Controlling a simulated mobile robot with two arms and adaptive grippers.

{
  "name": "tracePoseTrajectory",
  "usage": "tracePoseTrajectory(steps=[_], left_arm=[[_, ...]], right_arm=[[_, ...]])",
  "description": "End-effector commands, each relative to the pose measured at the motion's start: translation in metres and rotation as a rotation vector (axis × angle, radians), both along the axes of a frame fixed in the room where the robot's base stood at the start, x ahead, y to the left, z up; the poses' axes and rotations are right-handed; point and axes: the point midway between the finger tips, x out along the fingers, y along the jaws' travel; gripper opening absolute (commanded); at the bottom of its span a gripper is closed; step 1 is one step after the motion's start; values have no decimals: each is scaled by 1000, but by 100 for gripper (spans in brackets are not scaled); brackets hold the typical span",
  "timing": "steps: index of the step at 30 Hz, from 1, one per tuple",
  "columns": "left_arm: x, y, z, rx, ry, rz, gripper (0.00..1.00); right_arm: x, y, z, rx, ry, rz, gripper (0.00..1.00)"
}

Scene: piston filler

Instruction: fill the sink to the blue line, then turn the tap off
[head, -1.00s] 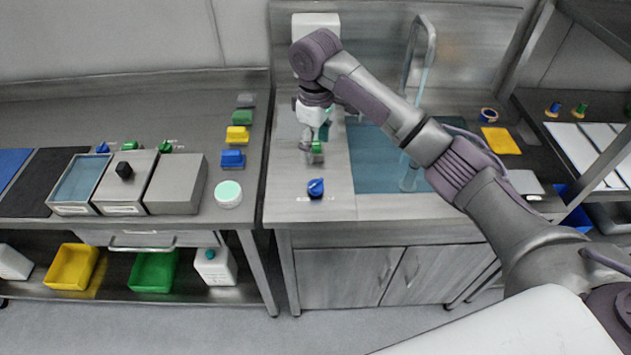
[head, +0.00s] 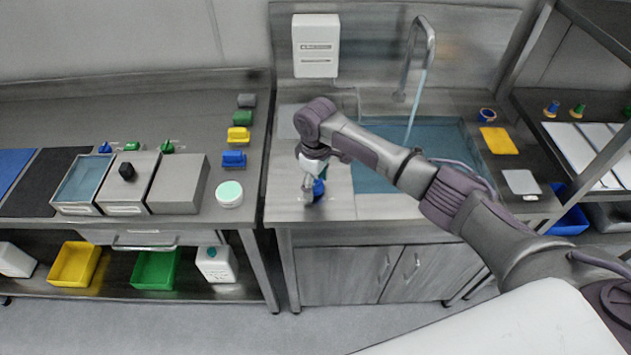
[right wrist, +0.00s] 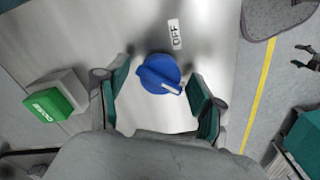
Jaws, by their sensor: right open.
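The tap (head: 430,45) stands behind the sink, and a stream of water (head: 415,95) runs from its spout. Bluish water covers the part of the sink (head: 372,181) that I see; my right arm hides some of it, and I cannot make out the blue line. A blue knob (head: 320,188) sits on the counter in front, left of the sink. In the right wrist view the blue knob (right wrist: 158,74) lies between the fingers, beside an OFF label (right wrist: 175,34). My right gripper (right wrist: 157,80) is open around it, with gaps showing. My left gripper is not seen.
A green-topped block (right wrist: 50,106) stands left of the knob in the wrist view. A white dispenser (head: 316,45) hangs on the back panel. A yellow pad (head: 499,140) and tape roll (head: 487,114) lie right of the sink.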

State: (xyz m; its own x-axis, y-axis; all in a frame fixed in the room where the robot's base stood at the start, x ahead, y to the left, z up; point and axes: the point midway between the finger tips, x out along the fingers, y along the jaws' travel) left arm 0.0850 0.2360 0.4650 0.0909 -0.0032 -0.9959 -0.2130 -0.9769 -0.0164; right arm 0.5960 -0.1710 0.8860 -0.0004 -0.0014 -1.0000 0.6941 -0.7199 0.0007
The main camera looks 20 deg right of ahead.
Motion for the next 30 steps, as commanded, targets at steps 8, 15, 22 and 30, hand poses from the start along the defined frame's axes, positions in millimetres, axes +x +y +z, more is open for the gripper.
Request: tracePoseTrajectory(steps=[8, 15, 22, 30], left_arm=[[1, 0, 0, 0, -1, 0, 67], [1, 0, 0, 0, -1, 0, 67], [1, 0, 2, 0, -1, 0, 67], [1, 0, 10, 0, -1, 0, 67]], right_arm=[[0, 0, 0, 1, -1, 0, 41], [0, 0, 1, 1, 0, 0, 7], [0, 0, 1, 1, 0, 27, 7], [1, 1, 3, 4, -1, 168, 7]])
